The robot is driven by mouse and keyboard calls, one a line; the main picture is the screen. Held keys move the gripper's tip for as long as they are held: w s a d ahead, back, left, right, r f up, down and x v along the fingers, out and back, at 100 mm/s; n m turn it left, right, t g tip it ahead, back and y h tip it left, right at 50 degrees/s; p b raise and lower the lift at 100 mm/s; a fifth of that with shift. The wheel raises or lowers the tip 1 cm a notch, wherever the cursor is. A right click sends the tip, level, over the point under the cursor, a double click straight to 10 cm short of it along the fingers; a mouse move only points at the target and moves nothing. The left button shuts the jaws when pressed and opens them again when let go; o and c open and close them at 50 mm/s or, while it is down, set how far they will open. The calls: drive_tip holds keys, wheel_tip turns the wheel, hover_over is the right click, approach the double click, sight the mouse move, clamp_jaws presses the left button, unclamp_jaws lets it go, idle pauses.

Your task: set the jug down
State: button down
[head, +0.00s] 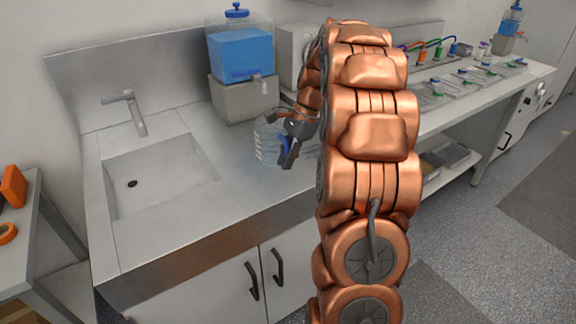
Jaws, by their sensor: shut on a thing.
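A clear ribbed jug (267,143) is at the counter (235,185), in front of the grey block under the blue dispenser. My gripper (290,150) is at the jug's right side and is shut on it. The gripper and arm hide the jug's right part and its handle. The jug looks upright. I cannot tell whether its base touches the counter or hangs just above it.
A dispenser of blue liquid (240,55) with a tap stands on a grey block (243,100) behind the jug. A sink (160,175) with a faucet (136,112) is at left. Counter in front of the jug is clear. My arm hides much of the right side.

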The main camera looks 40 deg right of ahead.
drive_tip(key=shift+w+d, duration=0.15)
drive_tip(key=shift+d, duration=0.15)
drive_tip(key=shift+w+d, duration=0.1)
drive_tip(key=shift+d, duration=0.05)
drive_tip(key=shift+f+p, duration=0.55)
drive_tip(key=shift+f, duration=1.25)
drive_tip(key=shift+f, duration=0.15)
drive_tip(key=c, duration=1.2)
unclamp_jaws()
drive_tip(key=shift+b+v, duration=0.95)
drive_tip(key=shift+v, duration=5.15)
